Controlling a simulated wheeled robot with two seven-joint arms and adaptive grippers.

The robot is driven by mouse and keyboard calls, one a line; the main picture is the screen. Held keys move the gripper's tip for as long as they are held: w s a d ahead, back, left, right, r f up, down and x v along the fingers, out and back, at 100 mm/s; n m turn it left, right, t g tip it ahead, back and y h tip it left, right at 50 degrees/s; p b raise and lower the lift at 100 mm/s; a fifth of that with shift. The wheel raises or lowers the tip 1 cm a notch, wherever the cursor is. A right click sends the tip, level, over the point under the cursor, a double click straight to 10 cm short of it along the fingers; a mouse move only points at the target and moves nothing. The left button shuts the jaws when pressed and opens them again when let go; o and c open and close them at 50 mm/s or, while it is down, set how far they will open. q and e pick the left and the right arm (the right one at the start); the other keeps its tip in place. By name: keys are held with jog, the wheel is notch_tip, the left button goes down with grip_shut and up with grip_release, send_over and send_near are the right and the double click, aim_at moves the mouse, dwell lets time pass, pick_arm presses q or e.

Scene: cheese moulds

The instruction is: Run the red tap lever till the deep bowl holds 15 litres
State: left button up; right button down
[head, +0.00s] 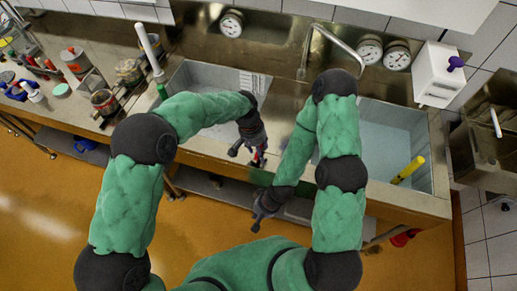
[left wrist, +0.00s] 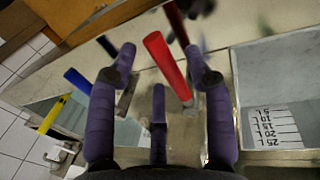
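The red tap lever (left wrist: 168,65) rises between the spread purple fingers of my left gripper (left wrist: 158,85) in the left wrist view. The fingers stand apart on either side, and I see no clear grip on the lever. In the head view my left gripper (head: 248,150) is at the front edge between the two basins, with a bit of the red lever (head: 259,158) beside it. The left basin (head: 202,76) carries a litre scale (head: 251,82), also seen in the left wrist view (left wrist: 275,124). Its water level is unclear. My right gripper (head: 264,205) hangs before the counter; its fingers are unclear.
A bent metal spout (head: 335,38) stands behind the basins. A yellow-handled thing (head: 409,170) leans in the right basin (head: 388,125). Round gauges (head: 370,49) and a white box (head: 437,75) are at the back wall. Jars and tools crowd the left counter.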

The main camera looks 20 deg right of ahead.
pick_arm(q)
jog(key=shift+r, duration=0.1)
notch_tip(320, 180, up, 12)
jog(key=w+a, duration=0.1)
jog(key=a, duration=0.1)
jog(key=shift+w+f, duration=0.15)
jog(key=shift+f, duration=0.05)
dwell(1.4)
